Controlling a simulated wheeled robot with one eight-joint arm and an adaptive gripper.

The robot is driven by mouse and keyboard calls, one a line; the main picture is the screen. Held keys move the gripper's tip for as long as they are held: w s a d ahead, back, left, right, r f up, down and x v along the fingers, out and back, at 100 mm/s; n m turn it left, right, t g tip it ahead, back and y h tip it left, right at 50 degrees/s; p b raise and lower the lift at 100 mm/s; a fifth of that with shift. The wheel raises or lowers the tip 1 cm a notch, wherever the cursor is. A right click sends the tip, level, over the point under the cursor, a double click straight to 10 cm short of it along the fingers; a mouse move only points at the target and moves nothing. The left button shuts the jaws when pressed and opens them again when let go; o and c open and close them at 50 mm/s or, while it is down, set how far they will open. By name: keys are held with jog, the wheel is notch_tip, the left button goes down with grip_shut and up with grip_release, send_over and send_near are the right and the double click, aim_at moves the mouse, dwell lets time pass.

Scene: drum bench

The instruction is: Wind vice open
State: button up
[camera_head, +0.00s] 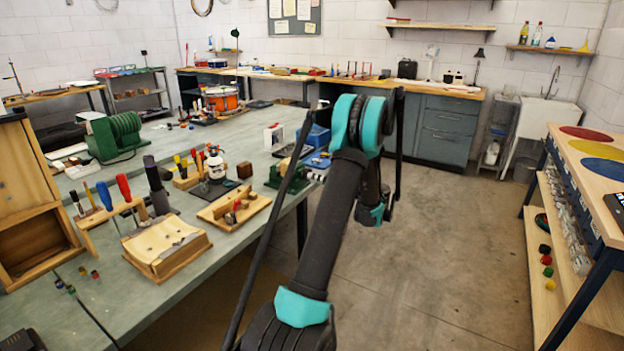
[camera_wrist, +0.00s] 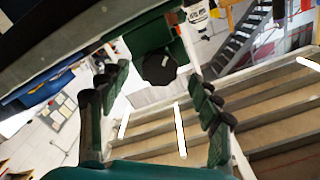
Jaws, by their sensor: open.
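The green vice (camera_head: 284,176) stands at the right edge of the near bench in the head view, with its screw end (camera_head: 316,177) towards the aisle. My arm stands just right of it, and my gripper cannot be made out there. In the wrist view my gripper (camera_wrist: 159,78) is open, its two dark green fingers spread left and right. Between and beyond them is a green body (camera_wrist: 150,38), which looks like the vice, with a dark round end (camera_wrist: 159,70) facing me. The fingers appear apart from it. The handle bar is not clear.
The near bench (camera_head: 190,262) holds a wooden block board (camera_head: 233,208), a screwdriver rack (camera_head: 120,208) and several tools. Blue bins (camera_head: 316,137) stand behind the vice. A shelf table (camera_head: 590,165) is at the right. The floor (camera_head: 440,240) between is clear.

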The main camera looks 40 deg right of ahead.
jog(key=v, duration=0.8)
jog(key=shift+s, duration=0.3)
jog(key=shift+d, duration=0.1)
jog(key=m, duration=2.7)
send_near(306, 174)
jog(key=w+a+f, duration=0.1)
jog(key=w, duration=0.8)
jog(key=shift+a, duration=0.35)
jog(key=shift+w+f, duration=0.1)
jog(key=shift+f, duration=0.05)
